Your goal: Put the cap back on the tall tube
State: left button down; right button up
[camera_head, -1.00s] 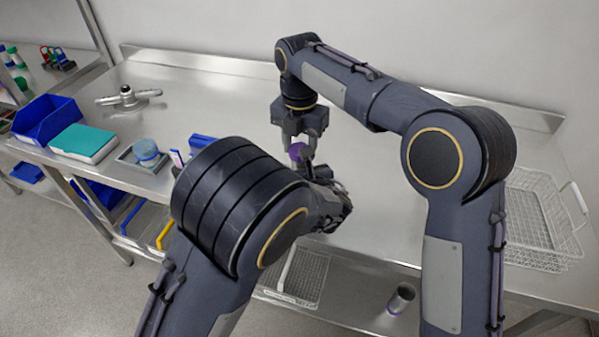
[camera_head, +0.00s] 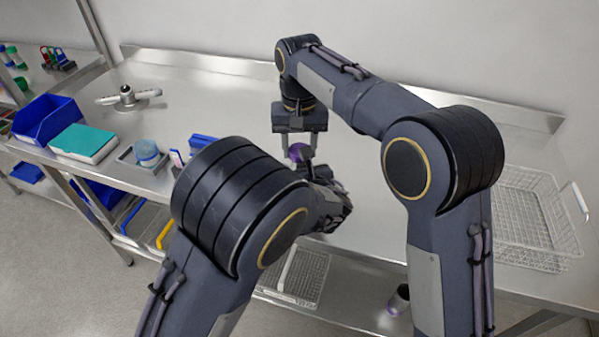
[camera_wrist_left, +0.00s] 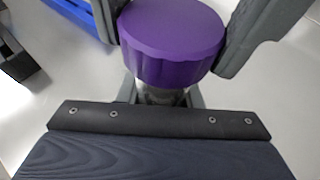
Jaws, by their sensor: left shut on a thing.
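The purple cap (camera_wrist_left: 172,40) sits over the top of the tube (camera_wrist_left: 160,96) in the left wrist view. Only a short clear stretch of the tube shows below it. The cap also shows in the head view (camera_head: 298,152). My left gripper (camera_wrist_left: 162,97) is shut on the tube, below the cap. My right gripper (camera_head: 298,156) points down from above, with one finger on each side of the cap. Whether its fingers press on the cap or stand slightly apart, I cannot tell. My left arm hides the lower tube in the head view.
A blue bin (camera_head: 47,118), a teal box (camera_head: 84,143) and a grey tray with a blue-lidded jar (camera_head: 147,152) stand on the left. A wire basket (camera_head: 530,225) stands on the right.

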jog(key=m, duration=0.6)
jog(key=shift+m, duration=0.4)
jog(key=o, duration=1.1)
jog(key=shift+r, duration=2.25)
